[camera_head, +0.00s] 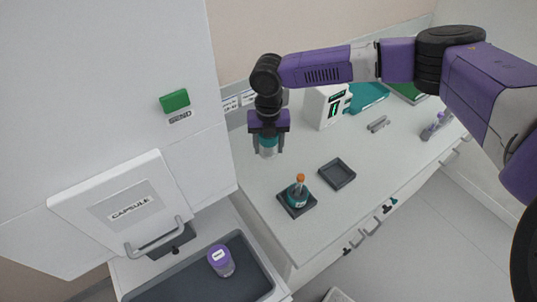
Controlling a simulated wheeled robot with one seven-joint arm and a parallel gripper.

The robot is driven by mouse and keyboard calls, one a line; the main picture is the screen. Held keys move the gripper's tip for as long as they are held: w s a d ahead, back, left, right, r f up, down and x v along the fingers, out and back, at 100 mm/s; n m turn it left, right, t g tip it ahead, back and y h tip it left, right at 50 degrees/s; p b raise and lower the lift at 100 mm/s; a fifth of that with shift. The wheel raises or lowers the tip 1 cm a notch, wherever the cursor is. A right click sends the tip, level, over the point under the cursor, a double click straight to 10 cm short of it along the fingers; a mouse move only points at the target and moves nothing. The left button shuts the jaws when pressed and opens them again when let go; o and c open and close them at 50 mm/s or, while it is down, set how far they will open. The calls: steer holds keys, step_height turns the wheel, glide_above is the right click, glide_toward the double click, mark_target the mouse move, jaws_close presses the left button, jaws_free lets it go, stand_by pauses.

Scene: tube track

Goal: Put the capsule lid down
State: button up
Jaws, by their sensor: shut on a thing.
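My gripper (267,148) hangs pointing down over the left part of the white counter. It is shut on the teal capsule lid (266,143), which is partly hidden by the fingers. I cannot tell for sure whether the lid touches the counter. An open teal capsule body (297,199) stands upright on a dark square stand (284,208) to the lower right of the gripper. An orange-capped tube (300,181) sticks up out of it.
An empty dark square tray (337,186) lies right of the stand. A white device (327,106) stands behind. The counter (292,156) between gripper and trays is clear.

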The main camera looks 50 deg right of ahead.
mark_target(268, 163)
steer(key=shift+f+p, duration=0.35)
steer(key=shift+f, duration=2.25)
steer(key=shift+f, duration=0.1)
steer(key=o, duration=1.6)
steer(key=shift+c, duration=0.2)
step_height(268, 163, up, 12)
steer(key=shift+r+b, duration=0.15)
steer(key=shift+b, duration=0.7)
